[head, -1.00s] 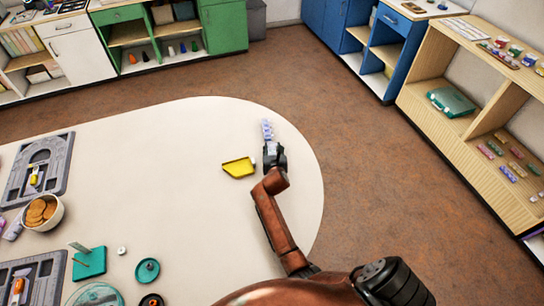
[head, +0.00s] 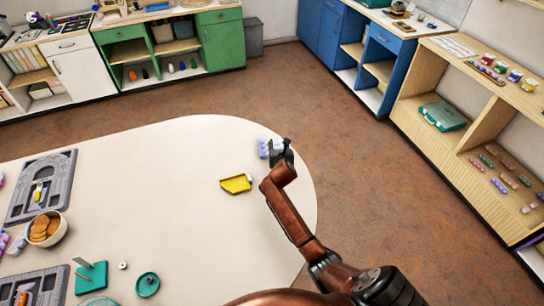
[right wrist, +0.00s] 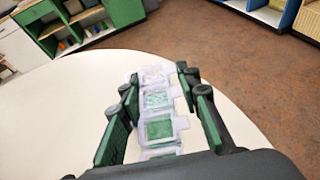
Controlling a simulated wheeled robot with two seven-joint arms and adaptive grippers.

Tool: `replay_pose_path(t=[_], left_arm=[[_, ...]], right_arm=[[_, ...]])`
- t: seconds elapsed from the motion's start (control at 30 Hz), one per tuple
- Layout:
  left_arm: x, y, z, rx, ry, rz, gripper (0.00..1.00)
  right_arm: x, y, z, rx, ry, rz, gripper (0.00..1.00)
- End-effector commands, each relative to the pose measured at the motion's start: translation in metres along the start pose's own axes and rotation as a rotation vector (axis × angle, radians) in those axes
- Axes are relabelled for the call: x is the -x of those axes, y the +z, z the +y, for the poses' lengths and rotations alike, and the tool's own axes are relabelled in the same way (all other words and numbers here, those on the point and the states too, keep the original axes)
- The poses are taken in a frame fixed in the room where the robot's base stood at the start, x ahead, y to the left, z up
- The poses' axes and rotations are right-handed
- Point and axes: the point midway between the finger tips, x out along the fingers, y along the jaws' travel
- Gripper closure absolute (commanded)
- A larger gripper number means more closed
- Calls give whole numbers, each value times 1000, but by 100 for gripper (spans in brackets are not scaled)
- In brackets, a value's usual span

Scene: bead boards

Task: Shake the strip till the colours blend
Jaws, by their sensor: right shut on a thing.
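The strip is a row of clear, pale lidded compartments. In the right wrist view the strip (right wrist: 159,128) runs away from me between the fingers; the nearer compartments hold something green, the farther ones look paler. In the head view the strip (head: 263,148) shows small and lilac to pale blue near the table's far right end. My right gripper (head: 280,150) is shut on it; its green-padded fingers (right wrist: 158,105) flank the strip in the right wrist view. Part of the strip is hidden by the gripper. My left gripper is not in view.
A yellow scoop-like tray (head: 236,184) lies on the white table (head: 180,220) just left of the gripper. A bowl of biscuits (head: 46,229), grey boards (head: 22,208) and teal pieces (head: 92,276) stand farther left. The table's rounded right edge is close by.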

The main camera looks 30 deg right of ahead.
Motion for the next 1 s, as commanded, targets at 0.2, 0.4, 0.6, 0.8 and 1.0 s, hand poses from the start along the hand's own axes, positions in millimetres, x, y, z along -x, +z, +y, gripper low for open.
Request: replay_pose_path(t=[0.2, 0.4, 0.6, 0.8, 1.0], left_arm=[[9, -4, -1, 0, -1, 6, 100], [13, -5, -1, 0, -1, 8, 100], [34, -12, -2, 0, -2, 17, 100], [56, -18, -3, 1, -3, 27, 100], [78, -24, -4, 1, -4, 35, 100]], right_arm=[[-21, 31, -40, 4, -4, -1, 93], [-31, 46, -58, 1, -2, 0, 93], [-26, 69, -64, -1, 0, 0, 93], [-18, 88, -64, -1, -1, 1, 93], [-11, 106, -64, -1, -1, 2, 93]])
